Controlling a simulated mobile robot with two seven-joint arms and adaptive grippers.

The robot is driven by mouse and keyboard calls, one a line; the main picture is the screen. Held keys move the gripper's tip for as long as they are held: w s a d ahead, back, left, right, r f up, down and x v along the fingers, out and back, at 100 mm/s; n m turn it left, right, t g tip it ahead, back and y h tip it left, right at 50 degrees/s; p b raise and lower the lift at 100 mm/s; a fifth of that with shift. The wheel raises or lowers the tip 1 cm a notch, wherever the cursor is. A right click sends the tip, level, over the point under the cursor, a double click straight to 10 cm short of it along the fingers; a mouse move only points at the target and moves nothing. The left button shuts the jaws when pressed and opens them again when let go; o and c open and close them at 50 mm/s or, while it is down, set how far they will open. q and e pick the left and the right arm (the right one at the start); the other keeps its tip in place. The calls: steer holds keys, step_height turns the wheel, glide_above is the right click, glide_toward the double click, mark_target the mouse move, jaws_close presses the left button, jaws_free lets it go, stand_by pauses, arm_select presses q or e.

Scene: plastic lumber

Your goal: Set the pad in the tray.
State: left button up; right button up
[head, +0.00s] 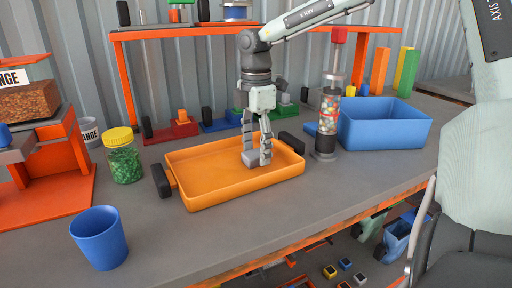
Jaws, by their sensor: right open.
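The orange tray (200,188) lies on the grey workbench, left of the middle in the head view. A small grey block, which looks like the pad (250,159), is inside the tray toward its right half. My right gripper (257,157) points down into the tray, with its open fingers around or right beside the pad. The fingers hide part of the pad, and I cannot tell whether they touch it. My left gripper is out of view.
A blue bin (385,124) and a candy-filled dispenser (327,122) stand right of the tray. A yellow-lidded jar (122,158) and a blue cup (100,238) stand to its left. An orange shelf frame (125,85) rises behind. The bench in front of the tray is clear.

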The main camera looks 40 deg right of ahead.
mark_target(256, 153)
steer(key=shift+r, duration=0.35)
step_height(256, 153, up, 3)
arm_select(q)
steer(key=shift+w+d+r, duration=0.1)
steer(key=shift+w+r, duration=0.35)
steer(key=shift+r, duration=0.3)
arm_select(e)
step_height(256, 153, up, 8)
steer(key=shift+r, duration=0.25)
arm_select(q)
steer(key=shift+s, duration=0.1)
